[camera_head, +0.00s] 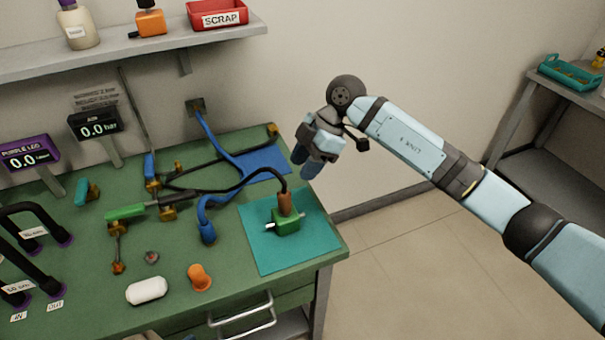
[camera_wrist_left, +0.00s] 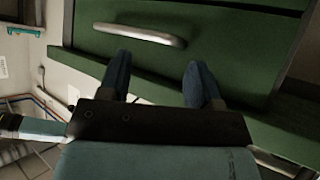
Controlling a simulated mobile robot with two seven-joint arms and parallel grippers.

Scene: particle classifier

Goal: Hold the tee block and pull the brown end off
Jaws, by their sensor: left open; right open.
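The green tee block (camera_head: 286,226) sits on the teal mat (camera_head: 262,252) at the right of the bench, with pale stubs on its sides. The brown end (camera_head: 285,203) stands upright on top of the block, and a black hose runs from it to the left. My right gripper (camera_head: 306,168) is open and empty in the air, above and to the right of the block, near the bench's right edge. My left gripper is not in the head view. In the left wrist view my left gripper (camera_wrist_left: 158,82) is open and empty in front of the green drawer front.
Blue and black hoses with several fittings cross the bench left of the mat. An orange cone-shaped part (camera_head: 200,277) and a white capsule (camera_head: 146,290) lie near the front. A drawer handle (camera_head: 242,322) projects below the bench edge. A shelf (camera_head: 120,62) hangs at the back.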

